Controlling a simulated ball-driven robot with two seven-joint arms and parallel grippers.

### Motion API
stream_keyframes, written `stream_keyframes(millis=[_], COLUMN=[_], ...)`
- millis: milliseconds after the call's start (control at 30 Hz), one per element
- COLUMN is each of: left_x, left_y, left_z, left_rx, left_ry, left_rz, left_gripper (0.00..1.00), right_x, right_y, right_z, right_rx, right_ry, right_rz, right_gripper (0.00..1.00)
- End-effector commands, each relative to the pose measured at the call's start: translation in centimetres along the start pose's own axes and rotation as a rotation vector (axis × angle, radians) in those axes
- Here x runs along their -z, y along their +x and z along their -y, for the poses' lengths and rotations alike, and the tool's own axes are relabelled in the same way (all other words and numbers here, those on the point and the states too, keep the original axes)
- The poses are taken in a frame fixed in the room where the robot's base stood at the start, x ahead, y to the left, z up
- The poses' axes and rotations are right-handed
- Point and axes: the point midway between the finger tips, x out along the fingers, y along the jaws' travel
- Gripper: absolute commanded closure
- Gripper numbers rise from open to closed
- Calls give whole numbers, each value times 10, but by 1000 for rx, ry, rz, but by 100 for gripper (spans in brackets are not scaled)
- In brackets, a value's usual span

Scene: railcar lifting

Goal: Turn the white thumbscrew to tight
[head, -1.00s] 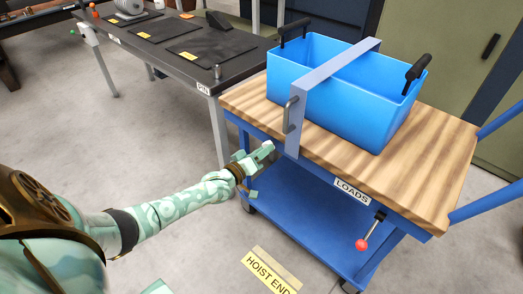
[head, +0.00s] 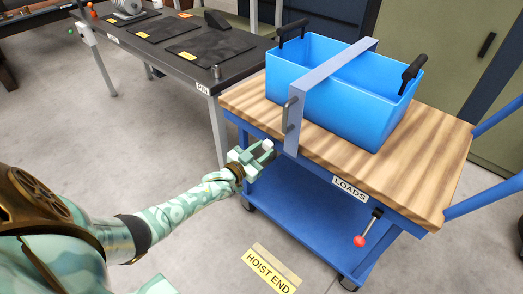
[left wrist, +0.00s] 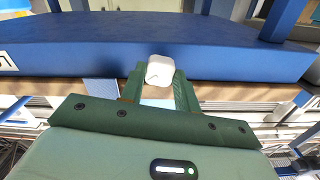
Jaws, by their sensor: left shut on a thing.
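The white thumbscrew (left wrist: 160,70) shows in the left wrist view as a rounded white knob at the blue rail (left wrist: 90,45) of the cart. My left gripper (left wrist: 159,84) has its two green fingers on either side of the knob and is shut on it. In the head view my left gripper (head: 260,158) is at the cart's near left corner, just below the wooden top (head: 420,170). My right gripper is not in view.
A blue bin (head: 340,105) with black handles and a grey strap bar (head: 330,72) stands on the cart. A red-knobbed lever (head: 360,240) hangs below the LOADS label (head: 350,188). A dark table (head: 190,50) stands left. Floor between is clear.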

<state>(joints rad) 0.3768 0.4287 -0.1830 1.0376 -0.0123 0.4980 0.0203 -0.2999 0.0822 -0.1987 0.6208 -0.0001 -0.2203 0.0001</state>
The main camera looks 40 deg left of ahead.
Motion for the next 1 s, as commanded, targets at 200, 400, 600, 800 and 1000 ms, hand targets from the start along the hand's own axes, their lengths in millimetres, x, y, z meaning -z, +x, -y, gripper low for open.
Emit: stream_keyframes(millis=[200,400,600,800,1000], left_x=[-3,-3,-3,-3,-3], left_y=[-1,-2,-2,-2,-2], left_z=[-1,-1,-2,-1,-1], left_rx=[-2,-2,-4,-3,-4], left_ry=[175,297,371,401,406], left_rz=[6,6,6,6,7], left_gripper=[91,91,91,91,91], right_x=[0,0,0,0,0], right_y=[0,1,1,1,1], right_z=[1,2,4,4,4], right_rx=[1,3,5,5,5], right_ry=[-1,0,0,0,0], right_rz=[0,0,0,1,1], right_gripper=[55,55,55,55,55])
